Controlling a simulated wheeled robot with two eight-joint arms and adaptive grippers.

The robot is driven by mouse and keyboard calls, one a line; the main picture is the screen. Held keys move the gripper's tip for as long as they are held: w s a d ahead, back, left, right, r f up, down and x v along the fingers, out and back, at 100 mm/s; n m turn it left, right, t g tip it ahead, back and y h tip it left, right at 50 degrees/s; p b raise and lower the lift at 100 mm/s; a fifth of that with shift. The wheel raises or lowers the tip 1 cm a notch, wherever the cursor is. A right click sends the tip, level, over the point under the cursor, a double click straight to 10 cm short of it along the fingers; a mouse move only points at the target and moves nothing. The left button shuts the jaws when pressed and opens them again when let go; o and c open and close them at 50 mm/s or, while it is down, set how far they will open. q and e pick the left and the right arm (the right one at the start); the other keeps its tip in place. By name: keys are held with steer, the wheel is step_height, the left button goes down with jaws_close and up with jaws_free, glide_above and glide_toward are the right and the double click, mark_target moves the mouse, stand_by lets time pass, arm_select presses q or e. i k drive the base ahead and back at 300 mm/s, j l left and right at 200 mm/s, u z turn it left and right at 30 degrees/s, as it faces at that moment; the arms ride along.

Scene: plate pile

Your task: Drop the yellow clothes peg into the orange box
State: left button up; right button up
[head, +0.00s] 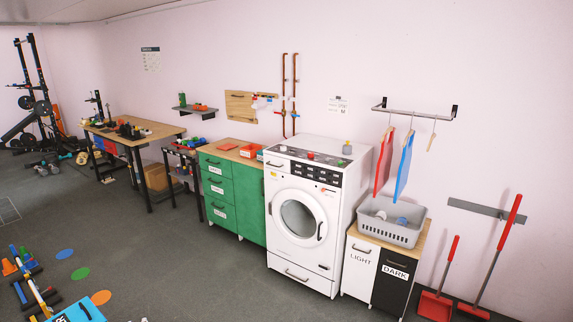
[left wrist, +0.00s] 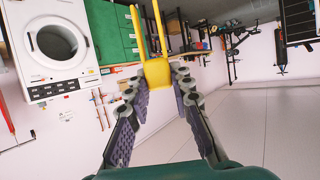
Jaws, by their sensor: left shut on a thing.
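My left gripper (left wrist: 160,78) is in the left wrist view, with its two fingers shut on the yellow clothes peg (left wrist: 156,73). The peg sits between the fingertips, and its two long prongs point toward the top of the picture. No gripper shows in the head view, and my right gripper is in neither view. The peg is held in the air, apart from any surface.
The white washing machine (head: 299,223) stands right of the cabinet, then a laundry unit with a grey basket (head: 391,232). A wooden workbench (head: 150,128) is at the left. Coloured items lie on the floor at lower left. The grey floor in front is mostly clear.

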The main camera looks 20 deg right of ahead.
mark_target(255, 155)
steer(key=i+l+z, duration=0.25)
steer(key=z, duration=0.2)
steer(key=i+l+z, duration=0.15)
steer(key=z, duration=0.35)
steer(key=i+z, duration=0.45)
steer(key=i+j+u, duration=0.2)
steer(key=i+u, duration=0.7)
steer(key=i+l+u, duration=0.1)
steer(key=i+u, duration=0.3)
steer(key=i+l+u, duration=0.3)
steer(key=i+u, duration=0.15)
steer(key=i+j+u, duration=0.15)
steer(key=i, duration=0.8)
steer(key=i+j+u, duration=0.1)
steer(key=i, duration=0.8)
steer(key=i+z, duration=0.15)
steer(key=z, duration=0.3)
steer(key=i+j+z, duration=0.1)
steer(key=z, duration=0.35)
steer(key=i+j+z, duration=0.1)
steer(key=z, duration=0.35)
steer(key=i+j+z, duration=0.15)
steer(key=z, duration=1.15)
steer(key=i+l, duration=0.2)
steer(key=i, duration=0.25)
